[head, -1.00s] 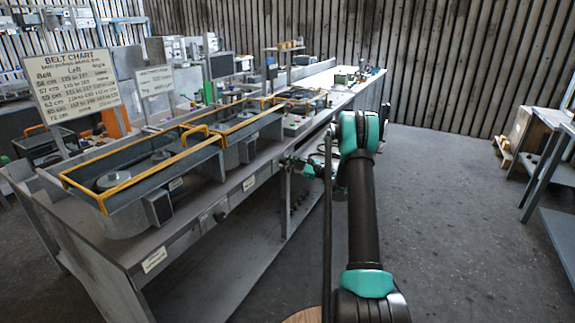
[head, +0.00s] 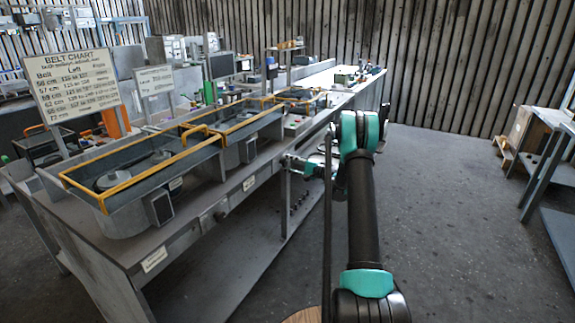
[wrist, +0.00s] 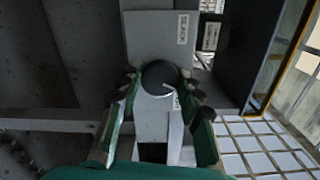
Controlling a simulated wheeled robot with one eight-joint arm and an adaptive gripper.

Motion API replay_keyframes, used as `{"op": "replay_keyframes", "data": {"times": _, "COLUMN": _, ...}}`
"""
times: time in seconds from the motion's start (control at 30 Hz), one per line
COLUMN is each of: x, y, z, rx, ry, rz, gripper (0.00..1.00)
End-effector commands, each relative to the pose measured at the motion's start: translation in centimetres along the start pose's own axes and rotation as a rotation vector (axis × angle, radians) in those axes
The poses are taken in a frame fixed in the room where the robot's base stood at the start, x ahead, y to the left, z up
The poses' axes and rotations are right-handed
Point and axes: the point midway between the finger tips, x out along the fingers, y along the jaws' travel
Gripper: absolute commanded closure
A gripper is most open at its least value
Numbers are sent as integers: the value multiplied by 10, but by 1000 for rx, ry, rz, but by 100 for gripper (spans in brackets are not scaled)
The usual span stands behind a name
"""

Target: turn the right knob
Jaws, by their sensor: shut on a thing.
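The right knob (wrist: 160,77) is a dark round dial with a pale pointer line, on a grey panel in the wrist view. My gripper (wrist: 160,88) is shut on it, one finger at the knob's left and one at its right. The pointer line slants toward the lower right. In the head view my gripper (head: 285,163) is at the front edge of the long bench, and the knob there is too small or hidden to make out. Another knob (head: 221,213) is on the bench front further left.
The grey bench (head: 120,255) carries yellow-framed housings (head: 150,165). A belt chart board (head: 73,88) and a smaller sign (head: 154,81) stand behind them. Open floor (head: 450,220) lies to the right, with a side table (head: 550,125) beyond.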

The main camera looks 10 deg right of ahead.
Motion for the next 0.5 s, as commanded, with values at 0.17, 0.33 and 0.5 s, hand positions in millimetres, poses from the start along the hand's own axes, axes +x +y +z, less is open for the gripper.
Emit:
{"op": "replay_keyframes", "data": {"times": 0.17, "x": -1, "y": 1, "z": 0, "rx": -154, "ry": -1, "rz": 2, "gripper": 93}}
{"op": "replay_keyframes", "data": {"times": 0.33, "x": -1, "y": 1, "z": 0, "rx": -275, "ry": -1, "rz": 2, "gripper": 93}}
{"op": "replay_keyframes", "data": {"times": 0.5, "x": -1, "y": 2, "z": 0, "rx": -363, "ry": -1, "rz": 2, "gripper": 93}}
